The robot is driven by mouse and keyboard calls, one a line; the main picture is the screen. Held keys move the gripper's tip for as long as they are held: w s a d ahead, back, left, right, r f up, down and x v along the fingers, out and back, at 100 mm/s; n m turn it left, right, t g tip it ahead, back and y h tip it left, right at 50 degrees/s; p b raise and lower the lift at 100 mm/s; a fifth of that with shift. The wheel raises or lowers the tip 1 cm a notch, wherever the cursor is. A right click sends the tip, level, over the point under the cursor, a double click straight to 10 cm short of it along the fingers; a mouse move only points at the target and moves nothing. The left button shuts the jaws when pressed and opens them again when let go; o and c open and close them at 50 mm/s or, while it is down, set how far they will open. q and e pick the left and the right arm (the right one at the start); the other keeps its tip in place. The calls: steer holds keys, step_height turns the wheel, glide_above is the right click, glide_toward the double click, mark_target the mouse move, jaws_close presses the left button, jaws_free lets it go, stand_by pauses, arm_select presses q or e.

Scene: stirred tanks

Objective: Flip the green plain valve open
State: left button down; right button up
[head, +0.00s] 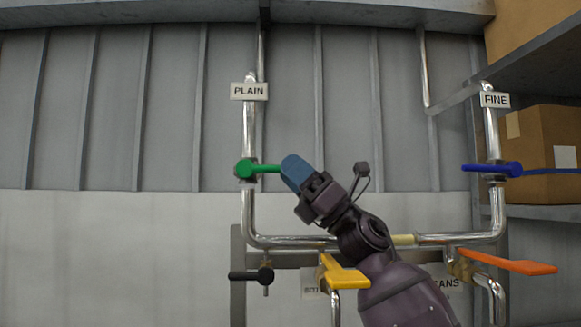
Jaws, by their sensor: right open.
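The green valve handle (262,169) is on the vertical metal pipe below the PLAIN sign (249,91). The handle lies level, crosswise to the pipe, and points right. My right gripper (292,168) is at the free right end of the handle. Its blue fingertip overlaps that end in the picture; I cannot tell whether they touch. The gripper is open, and its second finger is hidden. My left gripper is not in view.
A blue valve handle (489,168) is on the right pipe under the FINE sign (495,100). Below are black (250,275), yellow (345,275) and orange (508,262) handles. A shelf with cardboard boxes (541,150) is at the right. Space left of the PLAIN pipe is clear.

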steer(key=shift+a+r, duration=0.3)
steer(key=shift+w, duration=0.1)
jaws_close()
